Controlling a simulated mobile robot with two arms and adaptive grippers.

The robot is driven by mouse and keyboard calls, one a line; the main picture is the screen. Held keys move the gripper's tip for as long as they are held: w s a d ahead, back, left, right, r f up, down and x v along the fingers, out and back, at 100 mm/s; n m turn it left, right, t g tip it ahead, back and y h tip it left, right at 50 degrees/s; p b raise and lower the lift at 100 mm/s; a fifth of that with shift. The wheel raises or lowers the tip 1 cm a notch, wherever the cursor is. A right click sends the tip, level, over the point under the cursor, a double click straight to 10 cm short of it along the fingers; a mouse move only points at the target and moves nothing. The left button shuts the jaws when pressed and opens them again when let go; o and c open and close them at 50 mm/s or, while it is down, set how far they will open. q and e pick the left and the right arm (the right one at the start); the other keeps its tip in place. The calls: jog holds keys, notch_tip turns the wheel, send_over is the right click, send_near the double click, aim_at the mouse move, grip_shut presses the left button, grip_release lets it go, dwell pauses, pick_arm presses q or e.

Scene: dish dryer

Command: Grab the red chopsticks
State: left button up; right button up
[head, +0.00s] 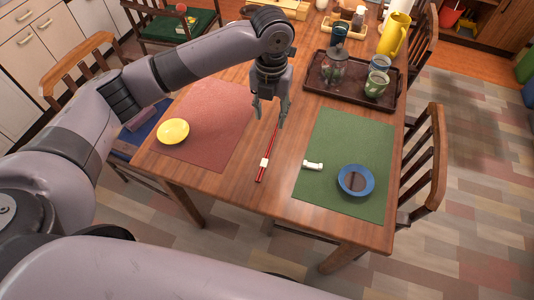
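The red chopsticks (271,147) lie on the bare wood strip of the table between the two mats. A small white piece (264,162) sits at their lower part, and the chopsticks lie across or against it; I cannot tell which. My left gripper (270,117) points down over the upper end of the chopsticks, with its fingers apart and nothing seen between them. I cannot tell how far above the table its tips are. My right gripper is not in view; only a smooth arm part of mine crosses the bottom of the picture.
A red mat (212,120) with a yellow bowl (173,131) lies left. A green mat (340,130) with a blue bowl (356,180) and a white rest (313,165) lies right. A dark tray (322,83) with cups stands behind, near a yellow pitcher (394,35).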

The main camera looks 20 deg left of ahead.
pick_arm(q)
send_over(267, 154)
jog(key=f, duration=1.1)
jog(key=shift+w+d+f, duration=0.1)
jog(key=shift+d+f, duration=0.15)
jog(key=shift+d, duration=0.1)
jog(key=f, duration=0.2)
jog(key=f+p, duration=0.1)
jog(key=f, duration=0.1)
jog(key=shift+s+a, duration=0.2)
jog(key=shift+a, duration=0.15)
jog(key=shift+f, duration=0.65)
jog(key=shift+c, duration=0.3)
jog(key=c, duration=0.8)
